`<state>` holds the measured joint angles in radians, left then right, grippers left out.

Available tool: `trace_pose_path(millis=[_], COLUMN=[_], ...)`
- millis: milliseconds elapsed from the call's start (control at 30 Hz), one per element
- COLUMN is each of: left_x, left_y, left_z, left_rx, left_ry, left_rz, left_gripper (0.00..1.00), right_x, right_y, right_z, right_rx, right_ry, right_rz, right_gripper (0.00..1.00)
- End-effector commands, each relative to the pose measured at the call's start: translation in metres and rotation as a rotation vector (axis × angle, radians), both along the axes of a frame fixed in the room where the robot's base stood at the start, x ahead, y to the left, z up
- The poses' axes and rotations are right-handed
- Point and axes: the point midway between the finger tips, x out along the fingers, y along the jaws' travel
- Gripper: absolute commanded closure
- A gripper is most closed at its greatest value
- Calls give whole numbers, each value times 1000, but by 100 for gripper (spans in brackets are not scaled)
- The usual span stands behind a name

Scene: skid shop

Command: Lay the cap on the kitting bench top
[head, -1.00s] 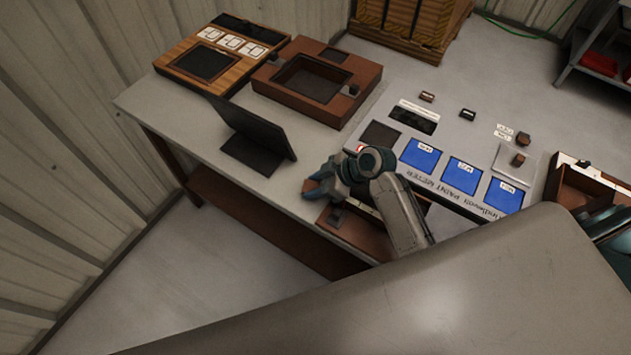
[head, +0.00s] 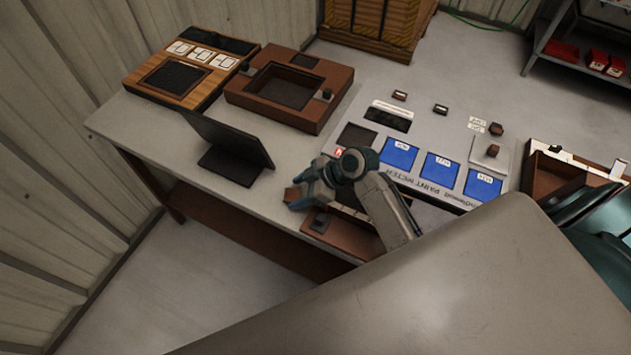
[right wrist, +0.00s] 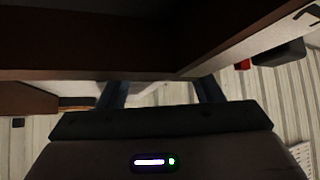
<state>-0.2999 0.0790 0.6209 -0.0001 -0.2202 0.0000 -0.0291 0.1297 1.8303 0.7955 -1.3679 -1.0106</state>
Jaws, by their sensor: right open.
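The grey kitting bench top (head: 165,140) runs from the back wall toward the front. My right gripper (head: 305,190) is open over its front edge, beside a brown tray (head: 340,237) that my arm partly hides. In the right wrist view the two dark fingers (right wrist: 160,94) stand apart with only pale background seen between them. A large dark brown surface (right wrist: 80,45) is close above them. I cannot tell for sure which piece is the cap. Small dark pieces lie on the bench, one (head: 440,109) near the grey panel's far side. My left gripper is not in view.
A black stand (head: 230,145) is left of the gripper. A brown frame box (head: 325,115) and a wooden board (head: 135,82) lie farther back. A grey panel with blue squares (head: 345,160) is to the right. Bare bench top shows around the stand.

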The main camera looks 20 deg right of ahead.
Motion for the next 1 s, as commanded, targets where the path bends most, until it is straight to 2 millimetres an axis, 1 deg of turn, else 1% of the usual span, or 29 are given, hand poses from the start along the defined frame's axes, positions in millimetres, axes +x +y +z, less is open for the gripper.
trace_pose_path(millis=[33,300,500,733,1000], left_x=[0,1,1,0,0], left_y=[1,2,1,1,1], left_z=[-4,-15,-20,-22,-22], left_rx=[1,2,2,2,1], left_ry=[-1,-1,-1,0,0], left_rz=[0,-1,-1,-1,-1], left_gripper=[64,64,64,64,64], right_x=[-3,-22,-32,-37,-38], right_y=[-7,-41,-57,-65,-65], right_z=[4,42,62,73,75], right_rx=[-4,-7,-4,-2,1], right_ry=[-3,-2,-1,1,1], right_rz=[1,2,1,1,1], right_gripper=[40,40,40,40,40])
